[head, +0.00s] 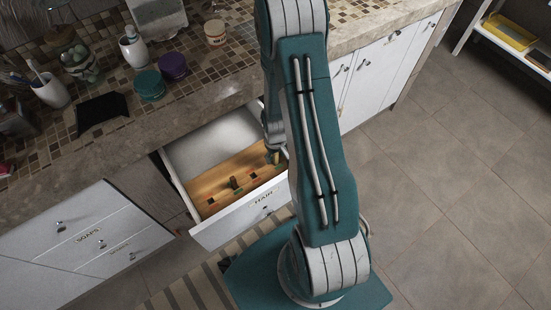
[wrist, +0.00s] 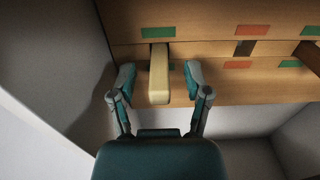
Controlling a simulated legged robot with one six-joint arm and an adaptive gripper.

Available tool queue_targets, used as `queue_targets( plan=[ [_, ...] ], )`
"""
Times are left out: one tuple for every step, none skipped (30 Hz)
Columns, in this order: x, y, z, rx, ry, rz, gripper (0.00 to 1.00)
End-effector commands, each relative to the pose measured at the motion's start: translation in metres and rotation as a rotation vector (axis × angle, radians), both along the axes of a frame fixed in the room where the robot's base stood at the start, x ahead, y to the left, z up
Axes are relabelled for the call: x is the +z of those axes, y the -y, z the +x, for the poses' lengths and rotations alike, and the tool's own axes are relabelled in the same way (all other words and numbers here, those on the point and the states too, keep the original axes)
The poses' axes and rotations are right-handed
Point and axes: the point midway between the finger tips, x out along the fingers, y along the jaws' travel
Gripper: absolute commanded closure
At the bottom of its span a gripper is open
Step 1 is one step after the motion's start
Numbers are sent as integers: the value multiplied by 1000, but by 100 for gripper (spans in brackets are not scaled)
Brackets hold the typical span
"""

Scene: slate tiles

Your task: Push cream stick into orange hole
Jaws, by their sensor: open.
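The cream stick (wrist: 158,75) stands out of the wooden board (wrist: 200,88) in the wrist view, at the place with green marks (wrist: 158,32). My gripper (wrist: 159,96) is open, with one finger on each side of the stick and a gap on both sides. To the right is an empty dark hole, the orange hole (wrist: 245,48), with orange marks above and below it. In the head view my gripper (head: 273,153) is over the right end of the board in the open drawer. I cannot make out the cream stick clearly there.
A dark brown stick (wrist: 309,56) stands at another green-marked place at the right of the wrist view. The counter (head: 120,137) above holds cups and jars.

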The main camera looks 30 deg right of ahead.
Motion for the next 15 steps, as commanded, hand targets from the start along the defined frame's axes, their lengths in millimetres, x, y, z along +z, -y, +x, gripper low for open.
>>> queue_targets(
  plan=[
    [-1, 0, 0, 0, 1, 0, 37],
    [-2, 0, 0, 0, 1, 0, 37],
    [-2, 0, 0, 0, 1, -1, 37],
    [-2, 0, 0, 0, 1, -1, 37],
    [-1, 0, 0, 0, 1, -1, 37],
    [-1, 0, 0, 0, 1, 0, 37],
    [-1, 0, 0, 0, 1, 0, 37],
    [-1, 0, 0, 0, 1, 0, 50],
    [-1, 0, 0, 0, 1, 0, 65],
    [-1, 0, 0, 0, 1, 0, 73],
    [-1, 0, 0, 0, 1, 0, 81],
    [-1, 0, 0, 0, 1, 0, 93],
    [-1, 0, 0, 0, 1, 0, 97],
    [-1, 0, 0, 0, 1, 0, 98],
    [-1, 0, 0, 0, 1, 0, 99]
  ],
)
